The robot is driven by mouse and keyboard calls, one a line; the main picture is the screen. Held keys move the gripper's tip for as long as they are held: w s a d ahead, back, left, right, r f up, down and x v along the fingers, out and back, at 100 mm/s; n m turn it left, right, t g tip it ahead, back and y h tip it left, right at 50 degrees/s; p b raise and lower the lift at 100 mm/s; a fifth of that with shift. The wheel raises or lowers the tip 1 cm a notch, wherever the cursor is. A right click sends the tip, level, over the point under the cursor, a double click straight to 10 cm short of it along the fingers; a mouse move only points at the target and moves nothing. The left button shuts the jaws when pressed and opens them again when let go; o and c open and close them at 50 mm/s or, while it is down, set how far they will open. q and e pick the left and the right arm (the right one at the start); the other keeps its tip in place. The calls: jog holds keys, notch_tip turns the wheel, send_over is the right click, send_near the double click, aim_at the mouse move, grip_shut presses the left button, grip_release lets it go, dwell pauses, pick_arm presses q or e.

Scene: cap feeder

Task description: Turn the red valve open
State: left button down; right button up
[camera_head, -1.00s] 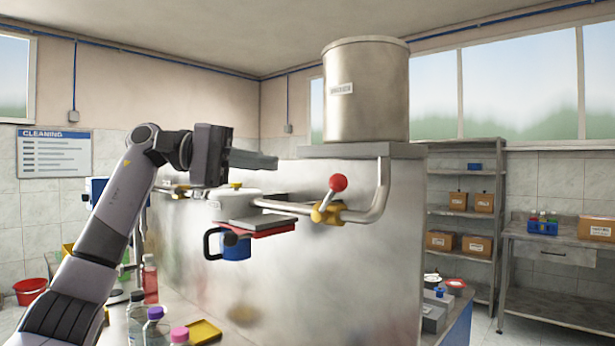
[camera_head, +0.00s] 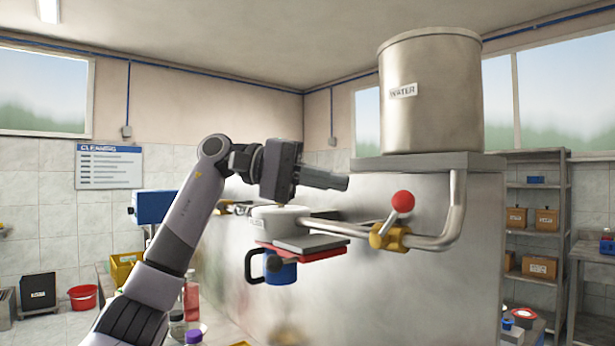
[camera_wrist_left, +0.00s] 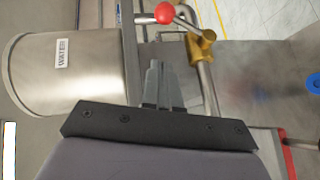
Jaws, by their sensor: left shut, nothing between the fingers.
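The red valve is a red ball knob (camera_head: 403,201) on a short metal lever, rising from a brass valve body (camera_head: 389,237) on the steel pipe. The lever tilts up and to the right in the head view. The pipe (camera_head: 456,205) comes down from the steel water tank (camera_head: 432,95). My left gripper (camera_head: 338,181) is shut and empty, left of the knob and slightly above it, apart from it. In the left wrist view the shut fingers (camera_wrist_left: 156,75) lie below the red knob (camera_wrist_left: 164,13) and the brass body (camera_wrist_left: 201,44). My right gripper is not in view.
A white round container (camera_head: 277,222) sits beneath my left gripper. The steel wall panel (camera_head: 440,290) stands behind the valve. Shelves with boxes stand at right.

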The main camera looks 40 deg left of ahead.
aim_at(391, 221)
pick_arm(q)
jog(key=w+d+f, duration=0.1)
jog(key=d, duration=0.5)
jog(key=shift+d+f, duration=0.35)
jog(key=shift+f, duration=0.05)
